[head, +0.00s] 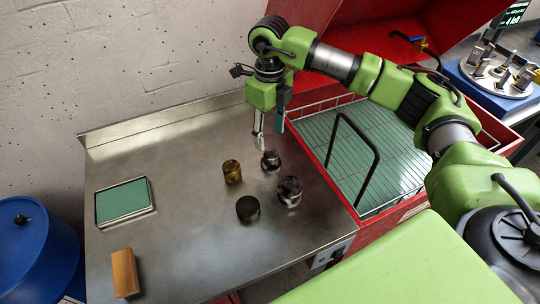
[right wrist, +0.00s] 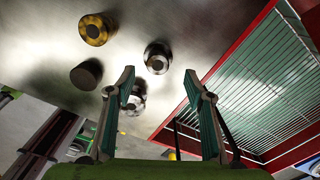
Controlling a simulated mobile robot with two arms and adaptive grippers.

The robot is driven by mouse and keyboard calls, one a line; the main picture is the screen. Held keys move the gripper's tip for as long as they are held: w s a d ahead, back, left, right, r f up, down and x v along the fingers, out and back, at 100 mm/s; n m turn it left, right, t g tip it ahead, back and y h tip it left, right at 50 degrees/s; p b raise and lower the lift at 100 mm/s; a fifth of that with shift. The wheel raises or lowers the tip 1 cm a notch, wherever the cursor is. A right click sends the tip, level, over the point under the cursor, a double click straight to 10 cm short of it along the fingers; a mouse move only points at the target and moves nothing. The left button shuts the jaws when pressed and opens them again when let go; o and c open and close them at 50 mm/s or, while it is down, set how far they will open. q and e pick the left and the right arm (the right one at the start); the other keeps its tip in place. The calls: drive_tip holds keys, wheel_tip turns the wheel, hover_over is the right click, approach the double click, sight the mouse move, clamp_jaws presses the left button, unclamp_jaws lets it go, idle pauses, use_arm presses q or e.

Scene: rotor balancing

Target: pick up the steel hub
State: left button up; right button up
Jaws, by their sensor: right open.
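Two shiny grey steel-looking hubs stand on the metal worktop: a smaller one (head: 271,161) just below my right gripper, and a larger one (head: 289,191) nearer. I cannot tell which is the one named. The smaller hub shows its bore in the right wrist view (right wrist: 157,58), ahead of and between the fingertips. The larger (right wrist: 135,102) is partly hidden behind the left finger there. My right gripper (head: 270,138) is open and empty, pointing down above the worktop; its fingers also show in the right wrist view (right wrist: 159,76). My left gripper is not in view.
A brass hub (head: 232,172) and a dark hub (head: 248,209) stand close by on the left. A red basin with a wire rack (head: 330,135) and black handle borders the worktop on the right. A green-topped tray (head: 123,202) and wooden block (head: 124,272) lie left.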

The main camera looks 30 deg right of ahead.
sight(270, 153)
wheel_tip(270, 153, down, 3)
drive_tip(key=shift+f+p, duration=0.2)
drive_tip(key=shift+p, duration=0.3)
drive_tip(key=f+p, duration=0.2)
drive_tip(key=f, duration=0.1)
drive_tip(key=shift+s+f, duration=0.2)
drive_tip(key=shift+s, duration=0.2)
drive_tip(key=shift+f, duration=0.4)
drive_tip(key=shift+w+a+f, duration=0.1)
drive_tip(key=shift+f, duration=0.2)
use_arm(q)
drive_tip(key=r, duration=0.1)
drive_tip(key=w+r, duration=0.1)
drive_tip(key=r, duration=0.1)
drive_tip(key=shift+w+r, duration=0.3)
use_arm(e)
clamp_jaws()
